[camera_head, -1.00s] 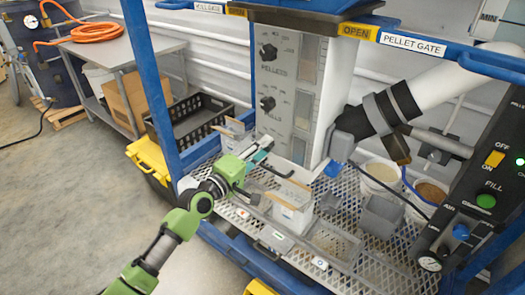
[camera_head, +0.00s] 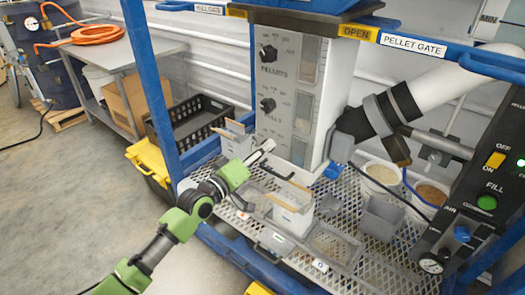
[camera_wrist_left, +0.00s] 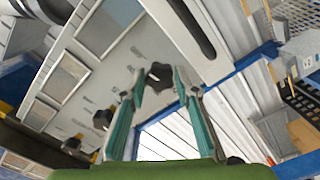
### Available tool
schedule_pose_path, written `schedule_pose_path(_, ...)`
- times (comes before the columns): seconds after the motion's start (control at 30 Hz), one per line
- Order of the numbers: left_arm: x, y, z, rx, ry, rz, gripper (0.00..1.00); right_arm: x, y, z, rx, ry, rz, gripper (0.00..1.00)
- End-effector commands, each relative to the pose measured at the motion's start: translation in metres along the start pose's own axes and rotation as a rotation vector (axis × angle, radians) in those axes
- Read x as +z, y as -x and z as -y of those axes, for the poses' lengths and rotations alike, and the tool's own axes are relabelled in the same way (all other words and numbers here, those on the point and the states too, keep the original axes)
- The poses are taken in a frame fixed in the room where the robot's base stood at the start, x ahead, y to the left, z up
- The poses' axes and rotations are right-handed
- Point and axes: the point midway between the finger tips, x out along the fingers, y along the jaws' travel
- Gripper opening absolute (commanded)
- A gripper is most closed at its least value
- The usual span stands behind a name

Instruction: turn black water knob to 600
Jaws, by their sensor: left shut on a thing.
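The grey-white control panel (camera_head: 291,90) carries black knobs in a column. The top knob (camera_head: 268,53) is beside the word PELLETS, and a middle knob (camera_head: 268,104) is below it. My left gripper (camera_head: 265,150) reaches the panel's lower part and hides the lowest knob in the head view. In the left wrist view, my left gripper (camera_wrist_left: 160,80) has its teal fingers on either side of that black lobed knob (camera_wrist_left: 160,74), shut on it. The other two knobs (camera_wrist_left: 103,118) show lower left there. The number the knob points to is not readable. My right gripper is out of view.
A white open-topped box (camera_head: 292,208) stands on the mesh shelf (camera_head: 335,272) just below my left gripper. Two buckets (camera_head: 381,176) stand at the right. A blue post (camera_head: 150,75) rises left of the panel. A control box (camera_head: 480,200) stands at far right.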

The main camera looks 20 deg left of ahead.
Motion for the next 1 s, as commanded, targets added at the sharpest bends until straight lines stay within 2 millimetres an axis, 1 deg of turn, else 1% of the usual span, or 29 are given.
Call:
schedule_pose_path(0.27, 0.001, 0.0, 0.001, -0.002, -0.004, 0.002, 0.07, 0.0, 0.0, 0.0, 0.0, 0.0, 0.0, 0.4)
schedule_pose_path(0.3, 0.0, 0.0, 0.001, -0.002, -0.004, 0.002, 0.31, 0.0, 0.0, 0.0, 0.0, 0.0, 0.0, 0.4)
schedule_pose_path(0.37, 0.0, 0.0, 0.001, -0.002, -0.004, 0.001, 0.45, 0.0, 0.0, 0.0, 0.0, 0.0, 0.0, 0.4)
schedule_pose_path(0.77, 0.0, 0.003, 0.001, -0.001, -0.002, 0.0, 0.45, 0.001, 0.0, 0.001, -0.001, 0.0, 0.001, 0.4)
schedule_pose_path(0.87, 0.001, 0.011, 0.002, -0.003, -0.001, 0.001, 0.45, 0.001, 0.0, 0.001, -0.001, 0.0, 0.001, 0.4)
schedule_pose_path(1.0, 0.001, 0.034, 0.001, -0.003, -0.002, 0.003, 0.45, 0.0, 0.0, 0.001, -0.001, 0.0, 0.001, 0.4)
